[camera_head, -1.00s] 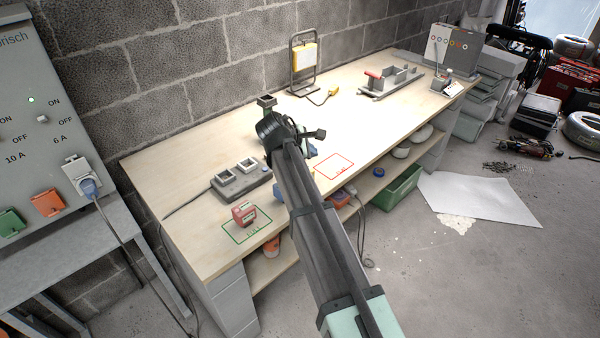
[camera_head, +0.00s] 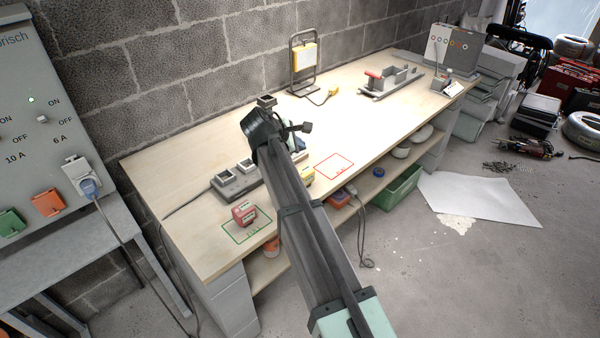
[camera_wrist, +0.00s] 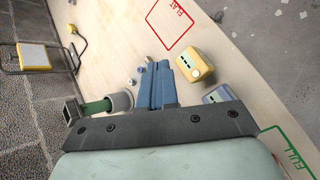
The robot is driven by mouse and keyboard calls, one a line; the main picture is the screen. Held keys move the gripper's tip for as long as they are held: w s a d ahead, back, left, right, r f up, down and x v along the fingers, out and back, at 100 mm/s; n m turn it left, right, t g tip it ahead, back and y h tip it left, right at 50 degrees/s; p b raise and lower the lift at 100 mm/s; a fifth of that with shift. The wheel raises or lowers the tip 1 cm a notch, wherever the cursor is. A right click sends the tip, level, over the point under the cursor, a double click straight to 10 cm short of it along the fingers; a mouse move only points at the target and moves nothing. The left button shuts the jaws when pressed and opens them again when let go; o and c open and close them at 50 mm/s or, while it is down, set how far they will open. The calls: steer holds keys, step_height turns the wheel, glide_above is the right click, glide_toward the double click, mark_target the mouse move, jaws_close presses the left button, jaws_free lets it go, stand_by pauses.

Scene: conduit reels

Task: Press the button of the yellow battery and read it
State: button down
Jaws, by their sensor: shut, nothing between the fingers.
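The yellow battery (camera_wrist: 196,66) stands on the bench in the wrist view, just right of my fingertips, with a visible gap. Small round marks show on its side facing me; I cannot tell its button or a reading. In the head view the yellow battery (camera_head: 307,176) is partly hidden by my arm. My gripper (camera_wrist: 161,66) is shut and empty, its blue fingers above the bench. A blue-grey battery (camera_wrist: 219,94) lies beyond its right side, partly hidden by the gripper body. A red battery (camera_head: 244,212) stands in the green outlined area marked FULL.
The red outlined area (camera_head: 334,167) marked FLAT is empty. A charger (camera_head: 238,180) stands left of my arm. A grey cylinder with a green part (camera_wrist: 121,101) is close left of my fingers. A work lamp (camera_head: 304,58) stands at the wall.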

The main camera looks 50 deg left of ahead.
step_height(320, 180, down, 7)
stand_by(0.6)
steer(key=shift+f, duration=0.15)
stand_by(1.8)
steer(key=shift+f, duration=0.35)
steer(key=shift+f, duration=0.4)
stand_by(1.0)
steer(key=shift+r, duration=0.8)
steer(key=shift+r, duration=2.55)
